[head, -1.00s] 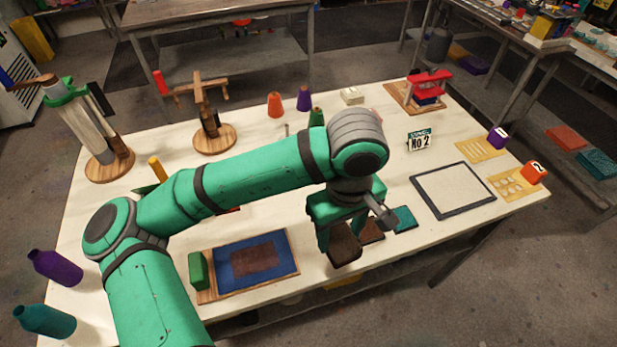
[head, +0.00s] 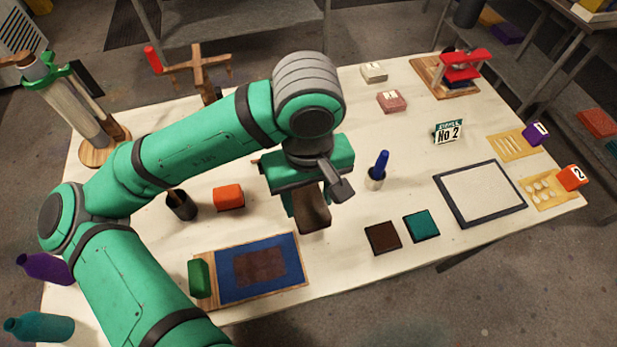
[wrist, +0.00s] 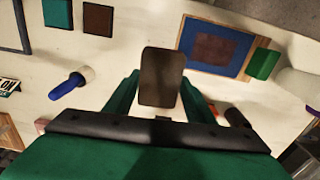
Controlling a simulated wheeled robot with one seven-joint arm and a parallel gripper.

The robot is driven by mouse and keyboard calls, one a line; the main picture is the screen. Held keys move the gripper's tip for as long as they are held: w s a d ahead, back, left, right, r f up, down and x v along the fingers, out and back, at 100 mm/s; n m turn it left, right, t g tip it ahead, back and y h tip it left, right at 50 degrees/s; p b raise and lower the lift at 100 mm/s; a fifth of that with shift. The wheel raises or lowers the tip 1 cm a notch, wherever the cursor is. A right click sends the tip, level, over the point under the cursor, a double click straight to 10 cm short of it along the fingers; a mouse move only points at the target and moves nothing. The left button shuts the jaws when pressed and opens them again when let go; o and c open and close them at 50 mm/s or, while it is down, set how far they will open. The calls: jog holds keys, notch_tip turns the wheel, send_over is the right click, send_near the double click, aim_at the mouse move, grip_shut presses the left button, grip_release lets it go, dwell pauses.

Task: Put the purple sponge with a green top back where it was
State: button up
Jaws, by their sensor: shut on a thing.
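My gripper (head: 306,196) is shut on a dark brown block (head: 314,212), held above the table between the printing board and a blue-handled tool. The block's flat brown face shows between the fingers in the wrist view (wrist: 162,76). I see no purple sponge with a green top; the held block looks brown, and its far faces are hidden. A green block (head: 200,278) stands at the left end of the wooden board, beside its blue panel (head: 228,285).
A brown square (head: 382,238) and a teal square (head: 421,226) lie near the front edge. The blue-handled tool (head: 379,165) stands in a holder. Front table between board and brown square is clear.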

jog(key=shift+s+r+m, duration=0.15)
jog(key=shift+s+m, duration=0.05)
jog(key=shift+m, duration=0.1)
jog(key=w+f, duration=0.2)
jog(key=w, duration=0.2)
jog(key=w+f, duration=0.3)
jog(key=w, duration=0.1)
jog(key=w+d+f, duration=0.1)
jog(key=w+f, duration=0.2)
jog(key=w, duration=0.1)
jog(key=shift+d+f, duration=0.1)
jog(key=shift+f, duration=0.05)
jog(key=shift+w+f, duration=0.4)
jog(key=shift+f, duration=0.05)
jog(key=shift+w+f, duration=0.15)
jog(key=shift+f, duration=0.75)
jog(key=shift+w+f, duration=0.1)
jog(key=shift+f, duration=0.8)
jog(key=o, duration=0.6)
jog(key=shift+f, duration=0.15)
jog(key=shift+c, duration=0.2)
jog(key=o, duration=0.4)
jog(key=shift+c, duration=0.2)
